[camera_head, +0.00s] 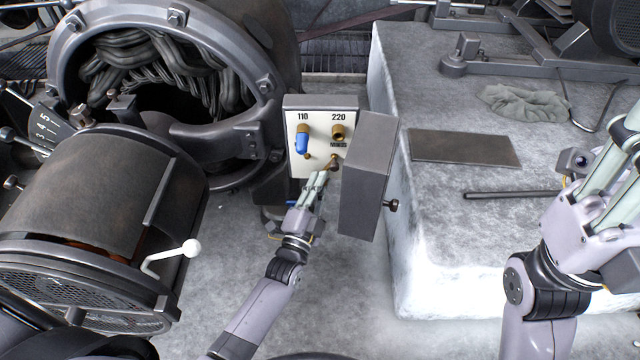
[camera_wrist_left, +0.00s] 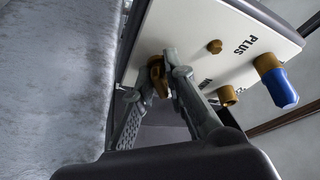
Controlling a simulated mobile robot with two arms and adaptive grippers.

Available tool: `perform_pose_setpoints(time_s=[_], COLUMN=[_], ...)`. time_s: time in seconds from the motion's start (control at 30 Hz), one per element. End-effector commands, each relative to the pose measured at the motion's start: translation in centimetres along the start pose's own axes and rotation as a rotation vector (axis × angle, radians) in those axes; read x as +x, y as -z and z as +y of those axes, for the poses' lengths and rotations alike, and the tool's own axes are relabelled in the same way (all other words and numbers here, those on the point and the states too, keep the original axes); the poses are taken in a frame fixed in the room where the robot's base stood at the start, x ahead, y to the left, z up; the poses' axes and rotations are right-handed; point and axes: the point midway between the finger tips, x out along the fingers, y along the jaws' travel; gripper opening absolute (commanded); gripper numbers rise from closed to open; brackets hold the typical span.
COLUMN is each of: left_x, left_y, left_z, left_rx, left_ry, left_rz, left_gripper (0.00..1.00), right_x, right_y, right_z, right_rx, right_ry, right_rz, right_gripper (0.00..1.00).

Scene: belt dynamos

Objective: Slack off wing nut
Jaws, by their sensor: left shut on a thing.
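A white terminal plate (camera_head: 322,116) in a grey box carries the labels 110 and 220. A brass wing nut (camera_head: 334,163) sits low on its right side; it also shows in the left wrist view (camera_wrist_left: 156,72). My left gripper (camera_head: 325,176) is shut on the wing nut, one finger on each side of it, partly hiding it. My right gripper (camera_head: 608,190) is at the right edge, away from the plate; its fingertips are out of the picture, so I cannot tell if it is open.
A blue-capped terminal (camera_head: 302,142), a bare brass terminal (camera_head: 338,132) and a small brass stud (camera_wrist_left: 214,46) are close by. The box's grey door (camera_head: 368,175) stands open at right. A stone block (camera_head: 440,240) bears a dark plate (camera_head: 464,148), a rod (camera_head: 512,194) and a rag (camera_head: 525,103).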

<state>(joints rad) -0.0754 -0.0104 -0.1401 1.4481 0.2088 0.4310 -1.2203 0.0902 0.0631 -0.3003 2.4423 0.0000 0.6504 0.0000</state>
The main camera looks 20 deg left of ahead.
Motion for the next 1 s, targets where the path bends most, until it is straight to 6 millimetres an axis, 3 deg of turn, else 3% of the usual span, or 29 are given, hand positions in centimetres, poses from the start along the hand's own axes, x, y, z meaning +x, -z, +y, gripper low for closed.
perform_pose_setpoints(time_s=[0.37,1.0], left_x=[-0.02,0.01], left_y=[-0.06,0.01], left_z=[0.12,0.15], left_rx=[-0.088,-0.491], left_ry=[0.035,0.202], left_rz=[-0.001,-0.001], left_gripper=[0.0,0.0], right_x=[-0.06,0.16], right_y=[-0.01,0.02], right_z=[0.02,0.01], right_rx=[0.001,-0.002], right_ry=[-0.003,-0.002], right_rz=[0.0,0.012], right_gripper=[0.4,0.4])
